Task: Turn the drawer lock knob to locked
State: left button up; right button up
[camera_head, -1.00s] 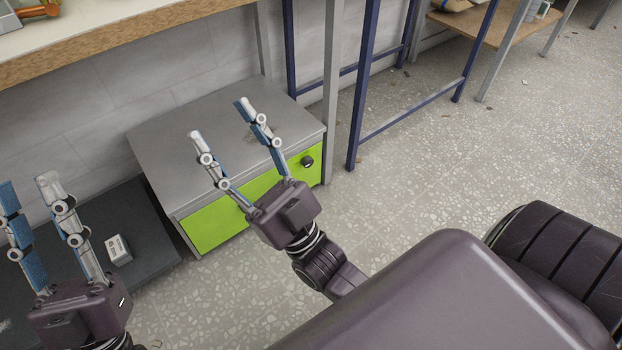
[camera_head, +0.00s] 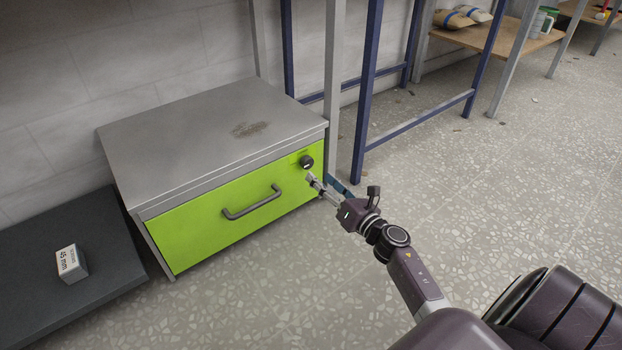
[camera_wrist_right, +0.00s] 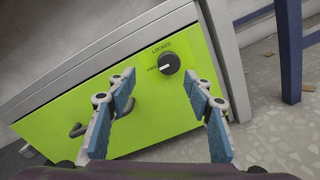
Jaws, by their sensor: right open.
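The drawer lock knob (camera_head: 306,162) is a small black round knob at the upper right of the green drawer front (camera_head: 205,228). In the right wrist view the knob (camera_wrist_right: 168,64) has a white pointer mark aimed left, at a small label, and the word LOCKED stands above it. My right gripper (camera_head: 325,180) is just in front of the drawer, a little below and right of the knob. In the wrist view its fingers (camera_wrist_right: 160,88) are spread with nothing between them, and the knob lies beyond the tips. My left gripper is out of the head view.
The drawer has a dark bar handle (camera_head: 252,203) and sits in a grey cabinet (camera_head: 200,130). A grey post (camera_head: 334,90) and a blue frame (camera_head: 368,90) stand right of it. A small white box (camera_head: 71,263) lies on a dark platform (camera_head: 60,300) at left. Floor in front is clear.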

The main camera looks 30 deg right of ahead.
aim_at(309, 165)
jog(key=shift+h, duration=0.3)
jog(key=w, duration=0.2)
jog(key=w+b, duration=0.1)
jog(key=w, duration=0.1)
jog(key=w+d+f+b, duration=0.1)
jog(key=w, duration=0.1)
jog(key=shift+w, duration=0.1)
jog(key=shift+w+r+b, duration=0.15)
jog(key=shift+w+b, duration=0.3)
jog(key=shift+w, duration=0.4)
jog(key=c, duration=1.2)
jog(key=shift+o, duration=0.2)
